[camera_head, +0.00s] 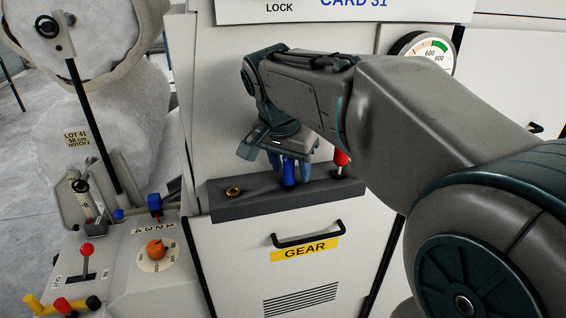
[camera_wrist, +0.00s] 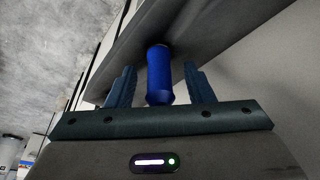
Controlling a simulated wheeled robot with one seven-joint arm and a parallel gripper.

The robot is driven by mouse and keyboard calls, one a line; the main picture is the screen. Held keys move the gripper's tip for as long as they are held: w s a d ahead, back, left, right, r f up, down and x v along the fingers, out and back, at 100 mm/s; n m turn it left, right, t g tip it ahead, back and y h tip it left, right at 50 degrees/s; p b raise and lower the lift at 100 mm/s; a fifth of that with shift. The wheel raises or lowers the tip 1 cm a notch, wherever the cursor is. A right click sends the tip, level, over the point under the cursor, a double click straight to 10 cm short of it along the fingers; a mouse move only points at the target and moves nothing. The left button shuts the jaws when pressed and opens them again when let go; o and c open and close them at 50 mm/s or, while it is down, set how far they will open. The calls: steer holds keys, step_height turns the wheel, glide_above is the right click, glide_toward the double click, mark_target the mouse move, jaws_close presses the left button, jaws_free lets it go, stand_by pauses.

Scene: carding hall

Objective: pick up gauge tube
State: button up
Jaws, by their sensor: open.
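A blue upright cylinder (camera_head: 289,172) stands at the dark grey ledge on the front of the machine. No label shows that it is the gauge tube. My gripper (camera_head: 290,174) is over it with the fingers pointing down. In the wrist view, the blue cylinder (camera_wrist: 159,75) stands between my two open fingers, with a visible gap on each side. The fingers do not grip it. Its far end meets the dark ledge, and I cannot tell how it is seated.
The grey ledge (camera_head: 240,208) also holds a brass ring (camera_head: 233,190) at left and a red-handled piece (camera_head: 341,158) close right of my gripper. A black handle (camera_head: 308,238) sits below, above the GEAR label. A control panel with levers (camera_head: 130,262) stands at left.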

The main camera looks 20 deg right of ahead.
steer(key=shift+f, duration=0.15)
steer(key=c, duration=1)
jaws_close()
